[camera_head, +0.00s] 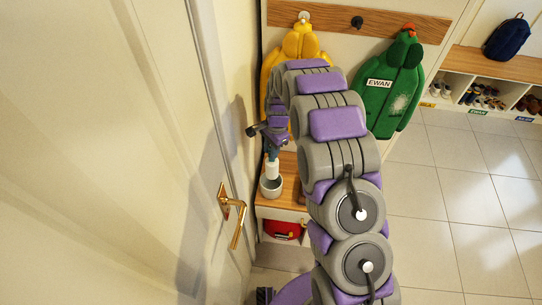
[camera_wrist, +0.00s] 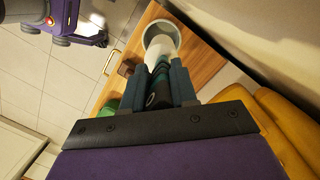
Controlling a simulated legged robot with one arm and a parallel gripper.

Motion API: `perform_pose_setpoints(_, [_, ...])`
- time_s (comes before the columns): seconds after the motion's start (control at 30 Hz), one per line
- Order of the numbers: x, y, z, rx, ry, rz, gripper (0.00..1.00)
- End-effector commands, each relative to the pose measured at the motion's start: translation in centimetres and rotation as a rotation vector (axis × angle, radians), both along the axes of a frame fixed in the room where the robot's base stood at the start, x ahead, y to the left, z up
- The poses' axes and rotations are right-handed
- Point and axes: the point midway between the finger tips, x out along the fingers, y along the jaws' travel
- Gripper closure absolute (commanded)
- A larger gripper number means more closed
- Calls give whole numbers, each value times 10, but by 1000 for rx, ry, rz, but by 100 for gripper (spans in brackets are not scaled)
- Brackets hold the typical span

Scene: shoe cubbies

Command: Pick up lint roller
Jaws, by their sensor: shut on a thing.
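The lint roller has a white head (camera_head: 271,168) and a dark handle (camera_wrist: 158,90) with teal parts. My gripper (camera_head: 271,148) is shut on the handle, with its two dark fingers on either side of it; it also shows in the wrist view (camera_wrist: 162,82). The roller is upright, white head down, over a pale round cup (camera_head: 271,188) on the wooden bench top. The cup also shows in the wrist view (camera_wrist: 174,29). The lower end of the head seems to be inside the cup; I cannot tell how deep.
A wooden bench (camera_head: 290,192) has a red item (camera_head: 281,230) in its cubby. A door with a brass handle (camera_head: 234,213) is close on the left. Yellow (camera_head: 301,44) and green (camera_head: 396,85) coats hang behind. Tiled floor (camera_head: 450,205) is clear at right.

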Motion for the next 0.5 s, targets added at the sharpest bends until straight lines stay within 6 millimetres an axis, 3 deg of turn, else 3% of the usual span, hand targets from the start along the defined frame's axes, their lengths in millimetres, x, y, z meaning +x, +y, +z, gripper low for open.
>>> perform_pose_setpoints(0.5, [-25,-132,1,2,0,-6,100])
